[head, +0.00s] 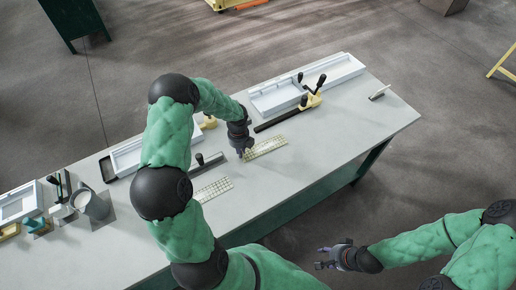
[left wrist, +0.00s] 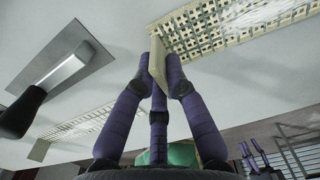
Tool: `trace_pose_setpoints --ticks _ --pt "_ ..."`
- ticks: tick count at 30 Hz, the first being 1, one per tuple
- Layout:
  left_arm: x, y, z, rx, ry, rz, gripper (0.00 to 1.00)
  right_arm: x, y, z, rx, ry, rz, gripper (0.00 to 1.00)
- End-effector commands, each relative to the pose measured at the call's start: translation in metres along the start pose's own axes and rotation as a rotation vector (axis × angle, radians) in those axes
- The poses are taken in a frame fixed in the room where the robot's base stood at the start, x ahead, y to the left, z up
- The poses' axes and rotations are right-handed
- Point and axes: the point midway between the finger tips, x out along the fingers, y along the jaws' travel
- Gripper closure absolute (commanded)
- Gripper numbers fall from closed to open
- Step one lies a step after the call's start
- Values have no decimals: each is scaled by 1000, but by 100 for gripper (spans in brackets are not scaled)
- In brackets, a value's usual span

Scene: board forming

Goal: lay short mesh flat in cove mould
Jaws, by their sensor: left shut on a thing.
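A pale, gridded mesh strip (head: 268,146) is at the middle of the table, its left end at my left gripper (head: 243,153). In the left wrist view the fingers (left wrist: 164,85) are shut on a pale tab at the end of this mesh (left wrist: 235,25). Another gridded mesh strip (head: 213,190) lies nearer the front edge; it also shows in the left wrist view (left wrist: 85,122). White moulds stand at the back right (head: 348,70) and behind my left arm (head: 127,158); I cannot tell which is the cove mould. My right gripper (head: 332,258) is empty and looks open, off the table's front.
A yellow-and-black clamp tool (head: 311,98) and a dark bar (head: 277,120) lie before the back-right mould. A trowel-like tool (head: 207,163) lies left of my left gripper. A grey cup (head: 95,205) and a white frame (head: 17,205) stand far left. The table's right end is mostly clear.

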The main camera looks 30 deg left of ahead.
Motion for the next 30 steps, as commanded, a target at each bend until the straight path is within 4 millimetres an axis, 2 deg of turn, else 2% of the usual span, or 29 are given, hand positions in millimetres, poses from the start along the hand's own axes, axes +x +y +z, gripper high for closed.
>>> trace_pose_setpoints --ticks 30 --pt "-72 0 0 0 -1 -1 100 -54 -19 2 0 0 0 60"
